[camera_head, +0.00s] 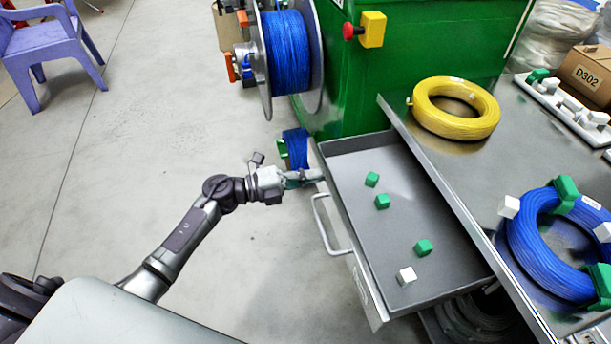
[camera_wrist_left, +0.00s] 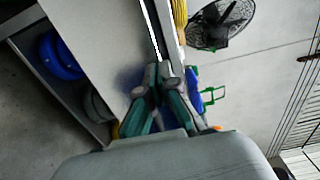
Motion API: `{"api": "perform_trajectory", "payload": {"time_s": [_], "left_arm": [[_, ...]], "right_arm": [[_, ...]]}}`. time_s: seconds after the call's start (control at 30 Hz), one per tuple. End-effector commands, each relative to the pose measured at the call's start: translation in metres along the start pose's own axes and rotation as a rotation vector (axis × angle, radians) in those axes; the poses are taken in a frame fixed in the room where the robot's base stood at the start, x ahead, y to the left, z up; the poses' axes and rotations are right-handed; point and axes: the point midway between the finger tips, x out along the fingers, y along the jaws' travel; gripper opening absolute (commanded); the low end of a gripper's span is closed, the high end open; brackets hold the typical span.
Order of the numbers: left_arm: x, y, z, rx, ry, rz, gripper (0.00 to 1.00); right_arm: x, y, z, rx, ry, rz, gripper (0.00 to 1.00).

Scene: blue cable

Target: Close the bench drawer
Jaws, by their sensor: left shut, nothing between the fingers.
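The bench drawer (camera_head: 384,242) is pulled out from under the metal bench top (camera_head: 457,176). Several small green and white blocks lie in it. Its light bar handle (camera_head: 328,226) is on the front face, toward the left. My left gripper (camera_head: 314,176) is shut and empty at the far front corner of the drawer, beyond the handle. I cannot tell whether it touches the drawer. In the left wrist view the closed fingers (camera_wrist_left: 164,72) meet near a pale panel edge. My right gripper is not in view.
A green machine (camera_head: 420,50) with a blue cable reel (camera_head: 287,50) stands behind the drawer. A yellow coil (camera_head: 455,108) and a blue coil (camera_head: 553,250) lie on the bench. A purple chair (camera_head: 48,45) is far left. The floor left of the drawer is clear.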

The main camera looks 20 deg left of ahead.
Motion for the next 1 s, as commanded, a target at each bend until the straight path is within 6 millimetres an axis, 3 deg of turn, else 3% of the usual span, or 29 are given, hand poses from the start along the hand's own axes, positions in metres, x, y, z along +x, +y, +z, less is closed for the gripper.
{"api": "perform_trajectory", "payload": {"time_s": [0.33, 0.6, 0.7, 1.0], "left_arm": [[0.079, -0.002, 0.0, 0.002, 0.002, -0.004, 0.0], [0.145, 0.0, 0.0, 0.003, 0.001, -0.003, 0.0], [0.164, 0.0, 0.0, 0.003, 0.0, -0.003, 0.0], [0.198, 0.0, 0.0, 0.001, -0.001, -0.002, 0.0]], "right_arm": [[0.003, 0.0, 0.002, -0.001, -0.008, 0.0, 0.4], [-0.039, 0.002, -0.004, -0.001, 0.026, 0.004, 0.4], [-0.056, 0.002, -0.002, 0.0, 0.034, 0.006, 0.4], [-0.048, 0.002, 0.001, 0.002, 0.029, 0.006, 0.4]]}}
